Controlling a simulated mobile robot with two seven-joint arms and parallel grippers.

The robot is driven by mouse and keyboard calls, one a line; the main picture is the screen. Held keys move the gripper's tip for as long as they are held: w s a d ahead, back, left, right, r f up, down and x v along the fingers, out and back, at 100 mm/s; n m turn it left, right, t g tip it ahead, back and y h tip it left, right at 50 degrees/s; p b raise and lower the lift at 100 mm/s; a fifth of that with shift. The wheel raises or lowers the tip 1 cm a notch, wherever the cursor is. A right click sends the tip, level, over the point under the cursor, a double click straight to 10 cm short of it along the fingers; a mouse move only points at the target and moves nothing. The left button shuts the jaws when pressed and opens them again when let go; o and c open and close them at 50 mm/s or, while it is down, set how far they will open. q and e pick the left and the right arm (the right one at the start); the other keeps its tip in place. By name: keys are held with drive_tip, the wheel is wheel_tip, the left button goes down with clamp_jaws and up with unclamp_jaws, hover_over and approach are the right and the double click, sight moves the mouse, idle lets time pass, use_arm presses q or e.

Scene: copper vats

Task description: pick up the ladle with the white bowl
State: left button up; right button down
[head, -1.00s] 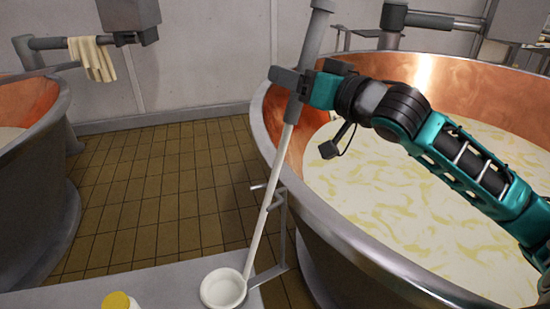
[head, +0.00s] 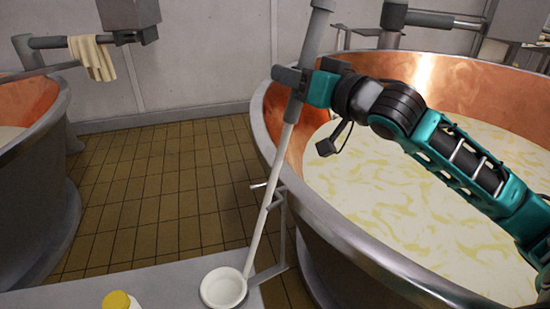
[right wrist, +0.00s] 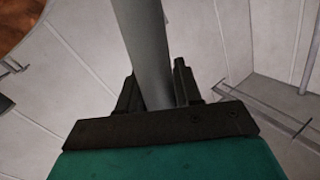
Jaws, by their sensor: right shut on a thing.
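The ladle has a white bowl (head: 223,289) and a long handle (head: 270,198) that is white below and grey above. In the head view the bowl is low in the picture, at the grey bench top, and the handle leans up to the right. I cannot tell whether the bowl touches the bench. My right gripper (head: 290,77) is shut on the grey upper part of the handle. In the right wrist view the grey handle (right wrist: 145,45) runs between the two dark fingers (right wrist: 155,92). My left gripper is not in view.
A large copper vat (head: 345,225) with pale liquid stands right of the handle, under my right arm. Another vat (head: 40,170) is at the left. A yellow-capped bottle (head: 118,300) is left of the bowl on the bench (head: 165,283). A bracket (head: 278,205) is close by the handle.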

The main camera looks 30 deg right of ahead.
drive_tip(key=shift+r, duration=0.15)
use_arm(q)
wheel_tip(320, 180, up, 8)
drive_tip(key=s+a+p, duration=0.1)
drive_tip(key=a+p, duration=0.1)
drive_tip(key=p, duration=1)
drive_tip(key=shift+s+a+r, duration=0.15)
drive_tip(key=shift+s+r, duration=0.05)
use_arm(e)
wheel_tip(320, 180, up, 27)
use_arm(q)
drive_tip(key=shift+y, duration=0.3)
